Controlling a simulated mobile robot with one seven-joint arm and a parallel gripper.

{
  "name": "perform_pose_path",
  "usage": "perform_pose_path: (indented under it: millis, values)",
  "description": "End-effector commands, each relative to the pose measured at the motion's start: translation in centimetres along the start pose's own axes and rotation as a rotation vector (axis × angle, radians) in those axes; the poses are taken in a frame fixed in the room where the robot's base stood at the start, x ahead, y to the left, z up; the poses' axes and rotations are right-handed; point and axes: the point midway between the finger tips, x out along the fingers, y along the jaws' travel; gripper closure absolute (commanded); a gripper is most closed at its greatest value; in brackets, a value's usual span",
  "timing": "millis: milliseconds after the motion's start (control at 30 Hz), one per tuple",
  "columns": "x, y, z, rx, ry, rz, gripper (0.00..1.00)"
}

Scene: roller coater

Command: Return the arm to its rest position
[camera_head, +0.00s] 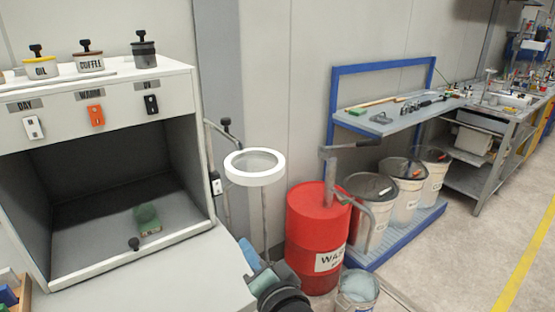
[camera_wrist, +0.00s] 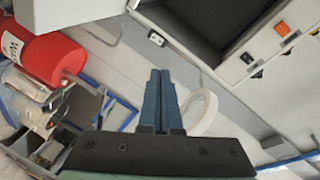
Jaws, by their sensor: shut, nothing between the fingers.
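My gripper (camera_head: 246,249) is low in the middle of the head view, in front of the cabinet's right side and left of the red drum. Its blue fingers also show in the wrist view (camera_wrist: 160,74), pressed together with nothing between them. My dark wrist shows at the bottom edge of the head view. Most of my arm is out of view.
A white ring lamp (camera_head: 255,167) on a pole stands beside my gripper. The open cabinet (camera_head: 95,265) holds a green block (camera_head: 148,220). A red drum (camera_head: 318,225), a bucket (camera_head: 357,290) and a blue-framed bench (camera_head: 385,125) are right. Floor (camera_head: 460,255) is clear further right.

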Motion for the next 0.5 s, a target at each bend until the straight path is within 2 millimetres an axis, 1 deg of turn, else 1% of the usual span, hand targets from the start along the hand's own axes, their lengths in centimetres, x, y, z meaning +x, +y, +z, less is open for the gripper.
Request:
perform_pose_path:
  millis: [33,67,100,167,200,267,300,367,400,467,500]
  values:
    - [-0.4,-2.7,-1.9,-0.082,0.05,-0.023,1.0]
    - [-0.7,-4.1,-2.9,-0.134,0.082,-0.034,1.0]
    - [-1.3,-6.3,-4.4,-0.208,0.131,-0.049,1.0]
    - [-2.4,-9.7,-6.6,-0.325,0.212,-0.071,1.0]
    - [-3.4,-12.3,-8.2,-0.405,0.274,-0.087,1.0]
    - [-5.2,-16.1,-10.2,-0.522,0.371,-0.106,1.0]
    - [-6.6,-18.5,-11.5,-0.595,0.438,-0.117,1.0]
    - [-8.9,-22.1,-13.2,-0.7,0.543,-0.13,1.0]
    - [-10.7,-24.4,-14.2,-0.766,0.614,-0.136,1.0]
    - [-13.3,-27.6,-15.3,-0.853,0.718,-0.143,1.0]
    - [-15.1,-29.5,-15.9,-0.905,0.785,-0.144,1.0]
